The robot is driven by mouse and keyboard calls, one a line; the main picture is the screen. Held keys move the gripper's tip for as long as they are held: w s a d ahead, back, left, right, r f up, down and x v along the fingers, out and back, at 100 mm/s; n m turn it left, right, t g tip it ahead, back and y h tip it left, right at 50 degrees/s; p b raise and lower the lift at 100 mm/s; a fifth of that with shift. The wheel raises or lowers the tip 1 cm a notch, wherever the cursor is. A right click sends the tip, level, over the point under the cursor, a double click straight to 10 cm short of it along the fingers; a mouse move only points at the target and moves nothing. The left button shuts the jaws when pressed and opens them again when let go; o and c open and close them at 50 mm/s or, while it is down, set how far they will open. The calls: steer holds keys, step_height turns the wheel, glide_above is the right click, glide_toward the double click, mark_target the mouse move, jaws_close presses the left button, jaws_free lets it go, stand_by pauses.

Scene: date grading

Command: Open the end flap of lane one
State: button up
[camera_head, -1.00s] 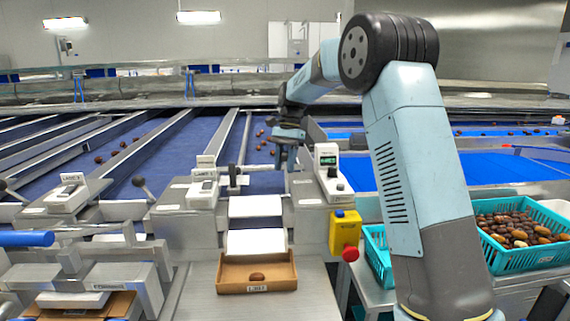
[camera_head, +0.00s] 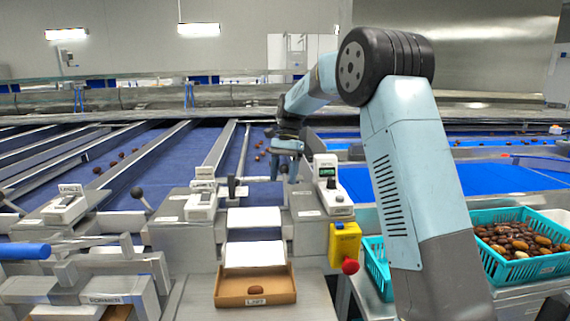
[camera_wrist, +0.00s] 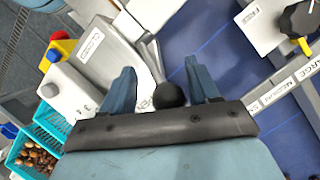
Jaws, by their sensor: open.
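Lane one (camera_head: 262,193) is the blue belt lane ending above two white plates (camera_head: 254,218) and a cardboard box. My gripper (camera_head: 288,176) is over the right side of this lane end, pointing down. In the wrist view my gripper (camera_wrist: 160,70) is open. A black ball knob (camera_wrist: 170,95) on a metal rod shows between its two fingers; I cannot tell whether either finger touches it. In the head view this knob is hidden by my gripper. A thin bar runs left from there to a dark upright grip (camera_head: 232,188). The flap itself is not clearly visible.
A cardboard box (camera_head: 255,301) with one date stands below the plates. A yellow box with a red button (camera_head: 345,245) and a display unit (camera_head: 328,185) stand to the right. A teal crate of dates (camera_head: 530,270) is far right. Another ball-knob lever (camera_head: 137,192) stands left.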

steer(key=v, duration=1.3)
steer(key=shift+r, duration=0.2)
